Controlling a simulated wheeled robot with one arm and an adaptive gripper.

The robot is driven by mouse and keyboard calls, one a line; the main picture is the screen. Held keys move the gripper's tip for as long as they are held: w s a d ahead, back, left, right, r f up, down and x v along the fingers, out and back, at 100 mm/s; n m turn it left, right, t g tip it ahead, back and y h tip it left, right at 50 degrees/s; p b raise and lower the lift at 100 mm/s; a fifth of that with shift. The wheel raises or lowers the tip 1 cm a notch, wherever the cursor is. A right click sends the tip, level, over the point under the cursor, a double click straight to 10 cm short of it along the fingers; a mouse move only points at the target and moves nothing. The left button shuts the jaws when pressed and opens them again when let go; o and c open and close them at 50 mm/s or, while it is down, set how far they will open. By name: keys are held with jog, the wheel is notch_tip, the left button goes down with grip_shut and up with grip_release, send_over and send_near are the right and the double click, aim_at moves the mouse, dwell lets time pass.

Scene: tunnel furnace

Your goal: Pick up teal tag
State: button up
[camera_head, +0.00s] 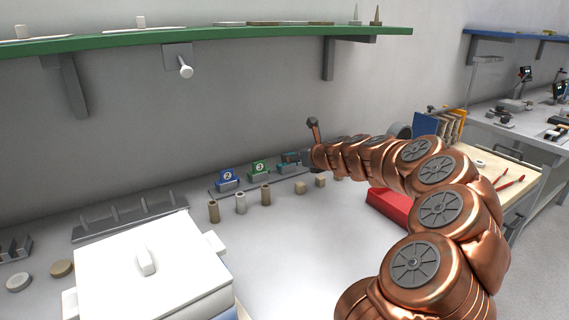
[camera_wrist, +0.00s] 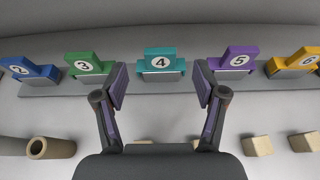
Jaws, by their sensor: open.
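The teal tag (camera_wrist: 160,59) bears the number 4 and stands upright in a grey holder, in a row of numbered tags in the wrist view. My gripper (camera_wrist: 161,84) is open and empty. Its two fingers sit to the left and right of the teal tag as seen from the wrist, with the tag showing in the gap beyond them. I cannot tell whether the fingertips are level with the tag. In the head view my gripper (camera_head: 300,157) is at the tag row, and it mostly hides the teal tag.
A green tag 3 (camera_wrist: 90,62) and a purple tag 5 (camera_wrist: 236,58) stand close on either side. A blue tag 2 (camera_wrist: 28,70) and a yellow tag 6 (camera_wrist: 293,63) stand farther out. Small cylinders (camera_wrist: 52,148) and beige cubes (camera_wrist: 258,145) lie in front. A green shelf (camera_head: 230,33) hangs above.

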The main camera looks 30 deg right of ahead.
jog(key=shift+x, duration=2.9)
jog(key=shift+w+r, duration=0.1)
jog(key=shift+r, duration=0.05)
jog(key=shift+c, duration=0.3)
jog(key=c, duration=1)
